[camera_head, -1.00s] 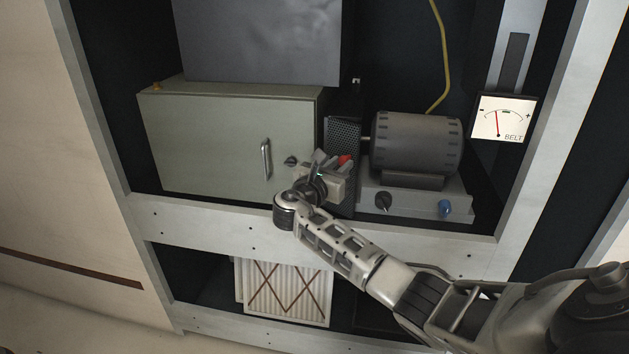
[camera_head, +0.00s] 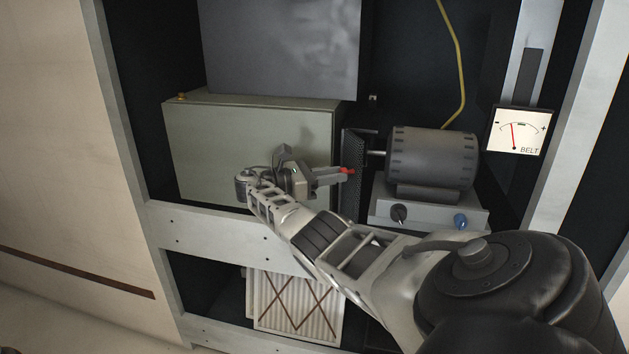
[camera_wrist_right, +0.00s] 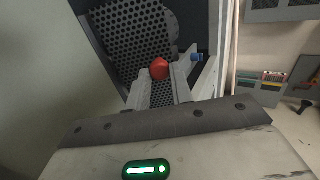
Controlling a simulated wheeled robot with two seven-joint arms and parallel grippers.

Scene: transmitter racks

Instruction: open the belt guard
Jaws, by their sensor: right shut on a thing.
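The belt guard (camera_head: 351,203) is a dark perforated panel between the green-grey cabinet and the motor, seen at a steep angle. In the right wrist view its perforated face (camera_wrist_right: 125,38) lies ahead of the fingers. A red knob (camera_head: 347,171) is on the guard and also shows in the wrist view (camera_wrist_right: 160,69). My right gripper (camera_head: 340,174) comes from the left, in front of the cabinet, and its fingers are shut on the red knob. The fingers hide part of the guard. My left gripper is not in view.
The cabinet (camera_head: 235,140) stands close behind my right wrist. The motor (camera_head: 432,157) sits right of the guard on a base with a black knob (camera_head: 399,213) and a blue knob (camera_head: 460,221). A BELT meter (camera_head: 519,131) hangs right. A frame rail (camera_head: 185,226) runs below.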

